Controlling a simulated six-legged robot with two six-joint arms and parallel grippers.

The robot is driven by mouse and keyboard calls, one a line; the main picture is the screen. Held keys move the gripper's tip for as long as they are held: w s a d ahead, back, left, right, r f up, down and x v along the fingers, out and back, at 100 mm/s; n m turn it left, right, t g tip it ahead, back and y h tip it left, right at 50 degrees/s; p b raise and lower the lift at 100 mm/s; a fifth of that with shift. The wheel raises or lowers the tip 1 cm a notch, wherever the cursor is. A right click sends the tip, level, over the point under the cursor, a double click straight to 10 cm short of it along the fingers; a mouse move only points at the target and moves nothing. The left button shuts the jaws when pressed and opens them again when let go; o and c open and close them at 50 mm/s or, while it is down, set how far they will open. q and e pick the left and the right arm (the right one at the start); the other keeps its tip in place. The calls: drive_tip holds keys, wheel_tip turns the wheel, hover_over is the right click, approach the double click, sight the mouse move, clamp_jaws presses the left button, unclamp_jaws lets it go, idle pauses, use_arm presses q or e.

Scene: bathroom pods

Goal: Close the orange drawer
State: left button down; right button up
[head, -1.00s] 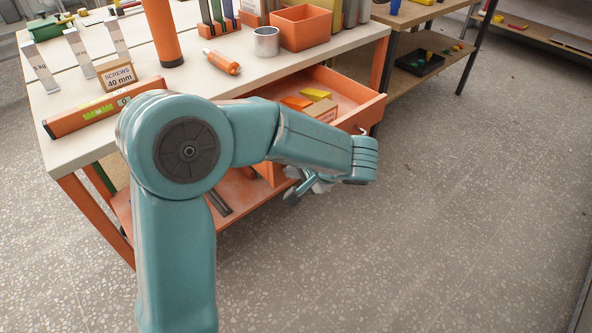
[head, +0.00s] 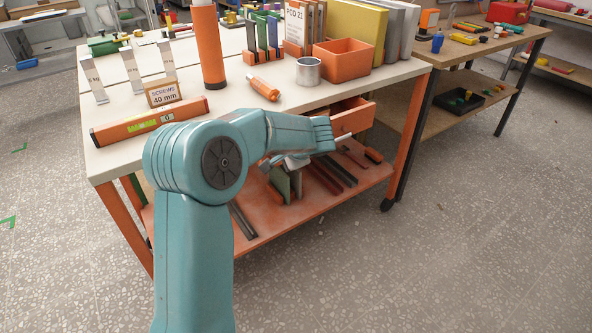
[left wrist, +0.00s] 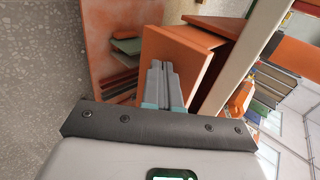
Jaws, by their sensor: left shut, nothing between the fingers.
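The orange drawer (head: 354,119) is under the right end of the white-topped workbench. It stands partly out, with part of its front and a little of its inside showing; my forearm hides the rest. My left gripper (head: 290,161) is below the forearm in the head view, mostly hidden. In the left wrist view its fingers (left wrist: 162,68) are shut together with nothing between them. They lie in front of an orange panel (left wrist: 196,58), which looks like the drawer front. I cannot tell whether they touch it. My right gripper is not in view.
The workbench top (head: 215,110) holds an orange level (head: 150,122), a metal can (head: 308,71) and an orange bin (head: 342,60). An orange lower shelf (head: 262,225) holds bars and blocks. A wooden table (head: 470,50) stands to the right. The speckled floor in front is clear.

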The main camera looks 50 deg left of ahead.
use_arm(q)
drive_tip(key=a, duration=0.2)
drive_tip(key=a+p, duration=0.1)
drive_tip(key=a, duration=0.4)
drive_tip(key=shift+w+a, duration=0.25)
drive_tip(key=shift+w, duration=0.05)
drive_tip(key=shift+a+r, duration=0.1)
drive_tip(key=shift+r, duration=0.05)
drive_tip(key=shift+a+r, duration=0.15)
